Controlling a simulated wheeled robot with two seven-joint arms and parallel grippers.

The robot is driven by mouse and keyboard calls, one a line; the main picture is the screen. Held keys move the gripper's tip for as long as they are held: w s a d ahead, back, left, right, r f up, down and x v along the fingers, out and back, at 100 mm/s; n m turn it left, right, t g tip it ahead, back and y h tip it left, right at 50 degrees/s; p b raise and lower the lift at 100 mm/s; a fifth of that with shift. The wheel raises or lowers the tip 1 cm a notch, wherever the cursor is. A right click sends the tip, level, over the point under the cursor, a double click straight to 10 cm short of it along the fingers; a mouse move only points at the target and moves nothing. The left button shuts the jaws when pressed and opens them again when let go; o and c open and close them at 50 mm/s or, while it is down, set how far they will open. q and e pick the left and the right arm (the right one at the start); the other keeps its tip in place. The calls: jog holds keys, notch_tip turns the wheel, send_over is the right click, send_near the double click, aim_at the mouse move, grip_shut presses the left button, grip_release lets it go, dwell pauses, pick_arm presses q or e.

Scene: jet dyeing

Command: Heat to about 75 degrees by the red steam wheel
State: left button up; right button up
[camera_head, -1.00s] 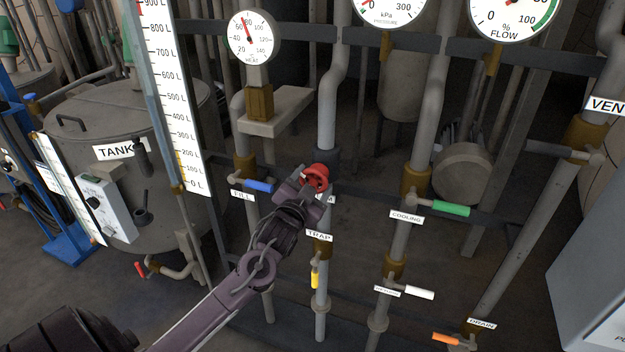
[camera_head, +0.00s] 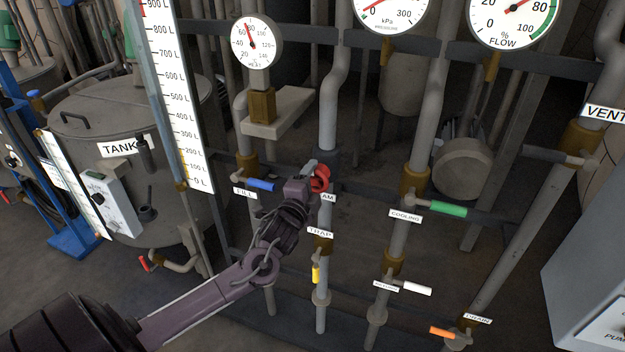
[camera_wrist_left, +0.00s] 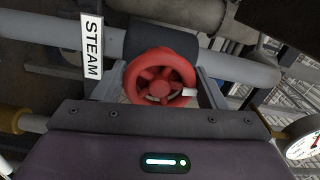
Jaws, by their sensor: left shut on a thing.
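The red steam wheel (camera_head: 320,178) sits on the vertical steam pipe, its label partly hidden behind my left gripper (camera_head: 312,172). The left wrist view shows the red wheel (camera_wrist_left: 160,76) with its spokes and a small white mark on its right rim. There my left gripper (camera_wrist_left: 162,92) has one finger on each side of the wheel and is shut on it. The STEAM label (camera_wrist_left: 91,47) is beside it. The round heat gauge (camera_head: 256,43) has its red needle up and left, around 60 to 80; the exact reading is too small to tell. My right gripper is not in view.
A blue fill handle (camera_head: 260,185) is close to my left gripper. A yellow trap handle (camera_head: 316,273) is below, with a green cooling handle (camera_head: 449,209) to the right. A level scale (camera_head: 178,110) and a tank (camera_head: 125,115) stand at left.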

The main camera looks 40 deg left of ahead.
pick_arm(q)
jog(key=shift+m, duration=0.9)
jog(key=o, duration=1)
jog(key=shift+b+v, duration=0.6)
jog(key=shift+v, duration=3.3)
